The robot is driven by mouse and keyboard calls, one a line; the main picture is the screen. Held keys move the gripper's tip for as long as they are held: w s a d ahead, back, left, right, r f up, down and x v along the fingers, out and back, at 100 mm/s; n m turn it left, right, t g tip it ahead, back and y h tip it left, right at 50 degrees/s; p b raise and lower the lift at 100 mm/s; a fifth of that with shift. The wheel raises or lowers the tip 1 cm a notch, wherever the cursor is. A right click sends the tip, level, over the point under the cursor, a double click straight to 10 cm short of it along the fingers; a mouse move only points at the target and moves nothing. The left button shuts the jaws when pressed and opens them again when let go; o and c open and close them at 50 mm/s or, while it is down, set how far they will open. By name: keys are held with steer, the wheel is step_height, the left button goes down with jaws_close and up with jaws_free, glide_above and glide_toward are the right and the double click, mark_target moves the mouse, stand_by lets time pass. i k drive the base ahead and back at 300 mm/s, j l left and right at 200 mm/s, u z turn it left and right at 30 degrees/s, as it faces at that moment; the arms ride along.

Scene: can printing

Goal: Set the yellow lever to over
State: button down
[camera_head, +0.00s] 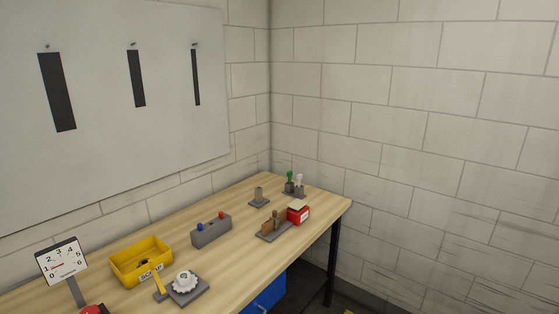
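The yellow lever (159,281) stands at the front part of the table, just in front of the yellow bin. It leans a little to the left at its top. Its lower end is beside a grey base plate (199,294) that carries a white toothed wheel (185,281). Any markings for the lever's positions are too small to read. My gripper is not in view.
The yellow bin (123,273) stands behind the lever. A dial sign (62,261) on a post is to the left, with a red item (93,310) below it. A grey block (211,233) with knobs and a red box (298,215) stand further right. Bare wooden table (235,265) lies right of the wheel.

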mark_target(158, 281)
steer(key=u, duration=1.4)
steer(key=i+l+z, duration=0.1)
steer(key=i+l, duration=0.35)
steer(key=i+l+z, duration=0.1)
steer(key=i+l, duration=0.3)
steer(key=i, duration=0.2)
